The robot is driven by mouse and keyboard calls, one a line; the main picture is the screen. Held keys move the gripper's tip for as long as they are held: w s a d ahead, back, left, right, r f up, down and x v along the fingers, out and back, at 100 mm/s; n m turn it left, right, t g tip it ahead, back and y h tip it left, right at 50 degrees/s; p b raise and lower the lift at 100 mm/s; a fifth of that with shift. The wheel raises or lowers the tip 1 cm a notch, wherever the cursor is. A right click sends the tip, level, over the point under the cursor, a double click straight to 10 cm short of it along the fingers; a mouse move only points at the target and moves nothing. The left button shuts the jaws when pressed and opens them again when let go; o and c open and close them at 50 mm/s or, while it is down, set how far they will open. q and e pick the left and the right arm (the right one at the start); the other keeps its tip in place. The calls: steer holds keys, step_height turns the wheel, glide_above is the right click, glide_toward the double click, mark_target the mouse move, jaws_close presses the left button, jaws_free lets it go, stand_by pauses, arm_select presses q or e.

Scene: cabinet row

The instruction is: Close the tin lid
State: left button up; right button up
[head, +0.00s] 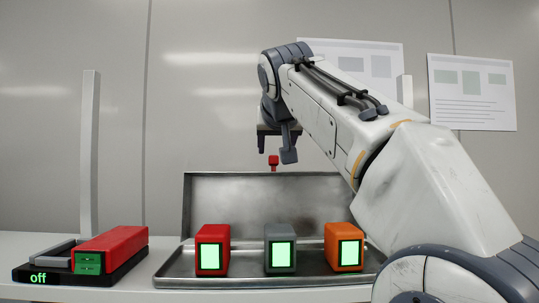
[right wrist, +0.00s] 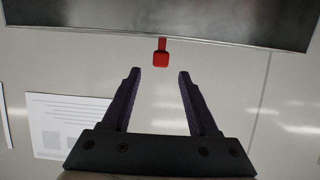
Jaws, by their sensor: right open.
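A grey metal tin (head: 180,272) lies open on the counter, its lid (head: 262,196) standing up at the back. A small red tab (head: 273,160) sticks up from the middle of the lid's top edge. My right gripper (head: 277,150) is above the lid, close to the tab in the head view. In the right wrist view the open fingers (right wrist: 158,72) point toward the red tab (right wrist: 161,52) and the lid edge (right wrist: 215,40), with nothing between them. The tab appears just beyond the fingertips, apart from them. My left gripper is out of view.
The tin holds a red block (head: 198,251), a grey block (head: 280,235) and an orange block (head: 345,232) with lit green faces. Left of it stands a red and black device (head: 115,243) reading "off". Posters (head: 472,92) hang on the wall behind.

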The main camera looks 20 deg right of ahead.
mark_target(274, 156)
steer(key=p+x, duration=0.1)
steer(key=x, duration=0.4)
steer(key=shift+w+f, duration=0.15)
steer(key=shift+w, duration=0.25)
jaws_close()
stand_by(1.0)
